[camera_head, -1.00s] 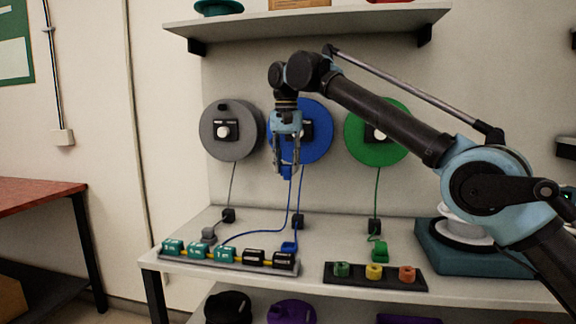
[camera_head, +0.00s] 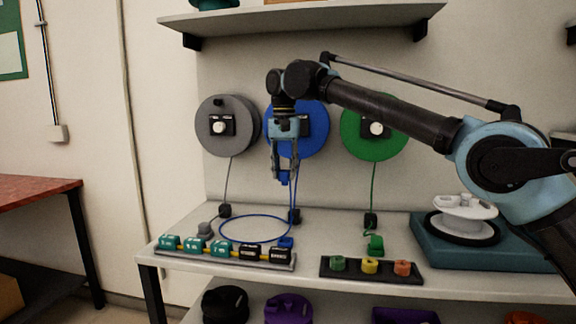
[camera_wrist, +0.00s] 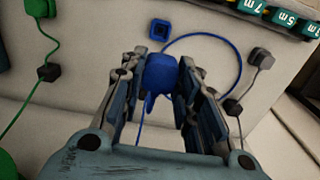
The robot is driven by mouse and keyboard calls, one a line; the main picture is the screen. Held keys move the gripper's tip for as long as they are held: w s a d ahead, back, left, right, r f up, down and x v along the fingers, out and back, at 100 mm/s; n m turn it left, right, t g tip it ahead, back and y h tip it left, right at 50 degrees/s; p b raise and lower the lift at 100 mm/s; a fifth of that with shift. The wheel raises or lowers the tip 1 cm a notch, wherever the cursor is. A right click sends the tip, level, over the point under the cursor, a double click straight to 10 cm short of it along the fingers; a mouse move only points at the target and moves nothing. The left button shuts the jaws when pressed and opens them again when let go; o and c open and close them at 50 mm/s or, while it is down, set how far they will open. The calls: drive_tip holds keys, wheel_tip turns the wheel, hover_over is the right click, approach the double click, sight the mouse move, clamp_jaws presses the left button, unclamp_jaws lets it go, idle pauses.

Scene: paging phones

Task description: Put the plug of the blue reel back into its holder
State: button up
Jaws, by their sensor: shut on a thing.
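The blue plug (camera_wrist: 160,72) is between the fingers of my gripper (camera_wrist: 158,88), which is shut on it; the plug (camera_head: 284,178) also shows below the fingertips in the head view. My gripper (camera_head: 284,170) points down, above the bench and in front of the blue reel (camera_head: 312,125) on the wall. The blue holder (camera_head: 286,242) sits on the bench below, just behind the strip of labelled blocks. In the wrist view the holder (camera_wrist: 160,29) is a square socket with a dark centre, apart from the plug. The blue cable (camera_head: 222,228) loops on the bench left of the holder.
A grey reel (camera_head: 212,140) and a green reel (camera_head: 360,145) flank the blue one. A grey plug (camera_head: 205,229) and green plug (camera_head: 376,245) stand nearby. A shelf (camera_head: 310,20) hangs above.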

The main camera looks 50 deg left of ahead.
wheel_tip(320, 180, down, 12)
idle(2.1)
drive_tip(key=shift+r, duration=0.1)
drive_tip(key=shift+f, duration=2.5)
drive_tip(key=shift+f, duration=1.3)
idle(0.5)
drive_tip(key=o, duration=1.5)
drive_tip(key=shift+c, duration=0.2)
drive_tip(key=shift+r, duration=0.1)
